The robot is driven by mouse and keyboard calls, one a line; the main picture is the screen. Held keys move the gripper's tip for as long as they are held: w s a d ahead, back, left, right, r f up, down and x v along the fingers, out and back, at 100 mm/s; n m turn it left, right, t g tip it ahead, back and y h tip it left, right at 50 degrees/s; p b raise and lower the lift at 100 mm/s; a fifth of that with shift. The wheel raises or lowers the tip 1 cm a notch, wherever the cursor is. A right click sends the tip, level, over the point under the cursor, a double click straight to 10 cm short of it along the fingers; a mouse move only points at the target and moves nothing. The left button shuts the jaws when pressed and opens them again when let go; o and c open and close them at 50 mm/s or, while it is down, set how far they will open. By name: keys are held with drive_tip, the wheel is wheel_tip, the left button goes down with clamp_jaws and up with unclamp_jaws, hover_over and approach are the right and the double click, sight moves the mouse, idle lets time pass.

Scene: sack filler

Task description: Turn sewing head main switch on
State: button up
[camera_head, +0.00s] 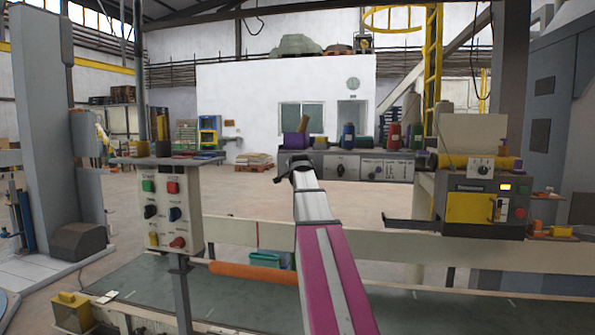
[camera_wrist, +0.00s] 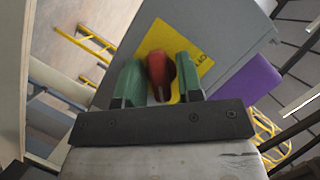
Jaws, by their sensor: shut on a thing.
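In the wrist view, a red switch handle (camera_wrist: 160,70) stands out from a yellow plate (camera_wrist: 158,38) on the face of a grey box (camera_wrist: 226,48). My gripper (camera_wrist: 159,76) has its two green fingers on either side of the red handle and is shut on it. The lower part of the handle is partly hidden by the fingers and the gripper body. The lettering on the plate is too small to read, and I cannot tell the switch's position. In the head view, my arm reaches forward to mid-picture; the fingers and the red handle cannot be made out there.
A purple part (camera_wrist: 252,80) lies right of the grey box, with yellow railings beyond. In the head view, a control post (camera_head: 160,208) with buttons and knobs stands left, and a yellow-fronted control box (camera_head: 478,205) stands right. A pale rail (camera_head: 440,243) crosses the front.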

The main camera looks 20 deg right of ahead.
idle(0.4)
drive_tip(key=o, duration=0.6)
drive_tip(key=v, duration=1)
drive_tip(key=shift+s, duration=0.45)
